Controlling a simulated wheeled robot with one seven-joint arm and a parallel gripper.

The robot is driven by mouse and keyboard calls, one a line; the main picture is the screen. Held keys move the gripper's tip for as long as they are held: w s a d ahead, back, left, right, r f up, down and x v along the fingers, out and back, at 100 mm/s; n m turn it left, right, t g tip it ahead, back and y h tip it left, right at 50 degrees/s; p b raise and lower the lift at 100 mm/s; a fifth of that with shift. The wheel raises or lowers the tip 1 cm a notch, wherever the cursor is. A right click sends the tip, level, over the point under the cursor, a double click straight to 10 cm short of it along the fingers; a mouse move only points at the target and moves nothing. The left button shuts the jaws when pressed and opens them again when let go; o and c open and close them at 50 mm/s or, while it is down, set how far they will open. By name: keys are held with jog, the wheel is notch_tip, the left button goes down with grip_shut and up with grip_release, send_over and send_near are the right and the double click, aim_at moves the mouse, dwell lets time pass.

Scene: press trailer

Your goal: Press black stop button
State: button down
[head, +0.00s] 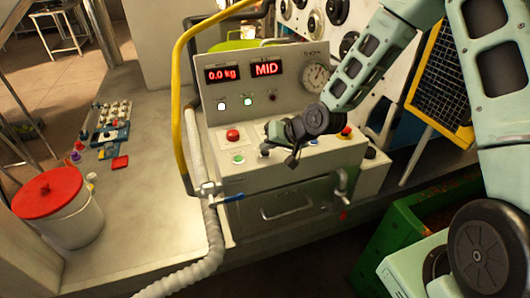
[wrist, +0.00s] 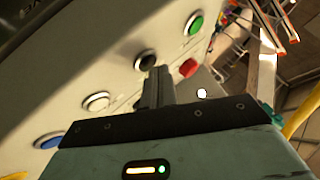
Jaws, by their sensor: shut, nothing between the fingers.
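The black button (wrist: 146,60) is a round dark cap in a pale ring on the sloping panel, between a white button (wrist: 96,101) and a green button (wrist: 194,22) in the wrist view. My gripper (wrist: 158,75) is shut and empty, its fingertips right beside the black button in that view and partly covering its edge. I cannot tell whether they touch. In the head view my gripper (head: 291,160) hangs over the front of the grey console (head: 280,185), and a small dark cap (head: 265,150) shows just left of it.
A red button (wrist: 188,68) and a blue button (wrist: 48,141) are close by. The console display (head: 222,74) reads 0.0 kg and MID. A yellow rail (head: 177,100) rises at the console's left. A red-lidded bucket (head: 47,192) stands on the left counter.

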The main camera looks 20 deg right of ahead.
aim_at(268, 154)
jog(key=shift+f, duration=0.35)
jog(key=shift+r, duration=0.15)
dwell(0.4)
jog(key=shift+r+p, duration=0.4)
jog(key=shift+r, duration=0.3)
jog(key=shift+r, duration=0.1)
notch_tip(268, 154, up, 5)
jog(key=p, duration=0.4)
dwell(0.6)
